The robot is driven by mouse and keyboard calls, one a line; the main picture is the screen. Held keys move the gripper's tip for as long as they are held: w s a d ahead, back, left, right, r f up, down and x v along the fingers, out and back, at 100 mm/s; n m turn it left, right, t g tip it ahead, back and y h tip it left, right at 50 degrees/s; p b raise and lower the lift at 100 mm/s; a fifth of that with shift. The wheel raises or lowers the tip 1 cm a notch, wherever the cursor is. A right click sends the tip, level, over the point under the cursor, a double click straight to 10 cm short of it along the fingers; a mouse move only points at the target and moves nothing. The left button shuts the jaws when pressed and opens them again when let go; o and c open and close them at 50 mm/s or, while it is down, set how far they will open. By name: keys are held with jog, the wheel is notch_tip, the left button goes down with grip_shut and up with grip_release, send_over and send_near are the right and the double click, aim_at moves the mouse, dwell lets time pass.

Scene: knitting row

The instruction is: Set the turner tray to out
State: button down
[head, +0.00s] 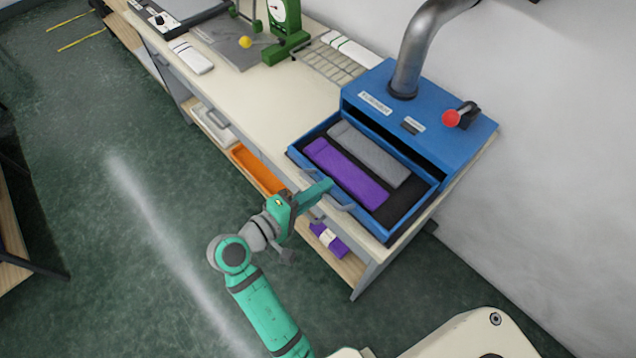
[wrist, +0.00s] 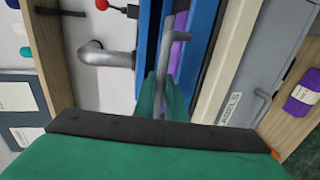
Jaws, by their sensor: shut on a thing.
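The turner (head: 455,135) is a blue box on the counter, with a grey duct on top and a red-knobbed lever at its right. Its tray (head: 403,205) stands pulled out at the front, with a dark floor bearing a purple knitted strip (head: 345,171) and a grey one (head: 368,154) side by side. My gripper (head: 323,188) is at the tray's front and shut on its grey bar handle. In the wrist view the green fingers (wrist: 163,98) close around the handle (wrist: 174,62). The fingers hide part of the handle.
The counter (head: 235,100) carries a green dial scale (head: 285,30), a yellow ball (head: 245,42) and a wire rack left of the turner. Below are shelves with an orange bin (head: 257,169) and a purple bundle (head: 328,240). The green floor in front is clear.

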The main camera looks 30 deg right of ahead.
jog(key=shift+a, duration=0.25)
jog(key=c, duration=1.8)
grip_release()
jog(key=v, duration=1.1)
jog(key=shift+s+d, duration=0.1)
